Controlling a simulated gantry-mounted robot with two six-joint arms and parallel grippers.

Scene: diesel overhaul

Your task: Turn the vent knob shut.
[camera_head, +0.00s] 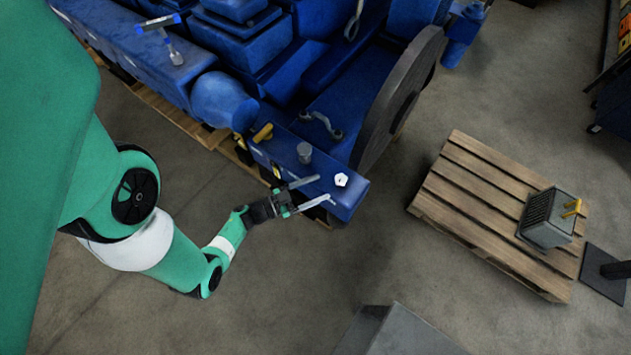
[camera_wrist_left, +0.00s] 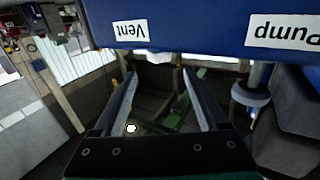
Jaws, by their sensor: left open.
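The blue block (camera_head: 322,172) at the engine's corner carries a small white knob (camera_head: 341,180) near its right end. In the left wrist view the block is upside down, with a white "Vent" label (camera_wrist_left: 130,30) on its face. A pale piece (camera_wrist_left: 155,57), apparently the white knob, shows below that label, partly hidden by the block's edge. My left gripper (camera_head: 325,190) is open, with its two fingers just short of the white knob. In the left wrist view the pale piece lies between and beyond the fingertips. My right gripper is not in view.
A grey knob (camera_head: 304,152) and a yellow handle (camera_head: 262,132) sit farther left along the block. A "Pump" label (camera_wrist_left: 285,32) is beside "Vent". The large dark wheel (camera_head: 398,98) stands behind the block. A wooden pallet (camera_head: 465,190) lies right; floor between is clear.

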